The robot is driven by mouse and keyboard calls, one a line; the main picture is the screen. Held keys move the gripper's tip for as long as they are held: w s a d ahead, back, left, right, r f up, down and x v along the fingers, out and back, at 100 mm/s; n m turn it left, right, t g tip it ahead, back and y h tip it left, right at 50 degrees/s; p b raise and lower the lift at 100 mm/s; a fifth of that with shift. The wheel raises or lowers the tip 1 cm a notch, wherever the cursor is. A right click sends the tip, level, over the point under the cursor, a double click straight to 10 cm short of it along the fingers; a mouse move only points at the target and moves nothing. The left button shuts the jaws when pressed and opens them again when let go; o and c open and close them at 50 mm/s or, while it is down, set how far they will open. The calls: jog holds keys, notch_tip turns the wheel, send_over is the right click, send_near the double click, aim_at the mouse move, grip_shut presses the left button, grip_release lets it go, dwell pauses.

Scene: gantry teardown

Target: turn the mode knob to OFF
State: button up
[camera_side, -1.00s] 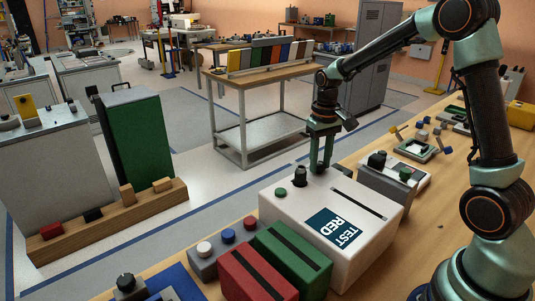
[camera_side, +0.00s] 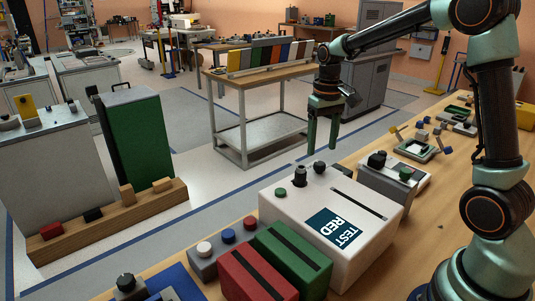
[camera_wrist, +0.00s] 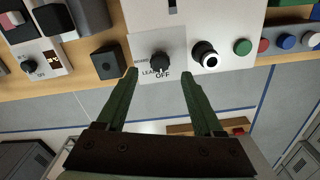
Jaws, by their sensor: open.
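The mode knob (camera_wrist: 160,62) is a small black knob on a white test box (camera_wrist: 190,28). Printed words BOARD, LEAD and OFF stand beside and below it in the wrist view. Its pointer mark is too small to read with certainty. In the side view the knob (camera_side: 319,167) stands at the back edge of the white box (camera_side: 300,220), behind a taller black part. My gripper (camera_side: 322,149) is open and empty just above the knob, its fingertips apart from it. In the wrist view my gripper (camera_wrist: 159,74) shows a green finger on either side of the knob.
A tall black socket-like part (camera_side: 300,176) and a green button (camera_side: 281,193) sit close to the knob on the box. A grey unit with black and green tops (camera_side: 394,180) stands to the right. Red (camera_side: 255,278) and green (camera_side: 293,258) blocks lie in front.

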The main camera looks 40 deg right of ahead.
aim_at(320, 164)
notch_tip(320, 164, up, 7)
jog(key=shift+f, duration=0.15)
dwell(0.4)
jog(key=s+a+n+t, duration=0.2)
jog(key=s+a+t, duration=0.3)
jog(key=s+a, duration=0.4)
jog(key=s, duration=0.4)
jog(key=shift+a+n+t, duration=0.25)
jog(key=shift+n+t, duration=0.05)
jog(key=shift+n, duration=0.1)
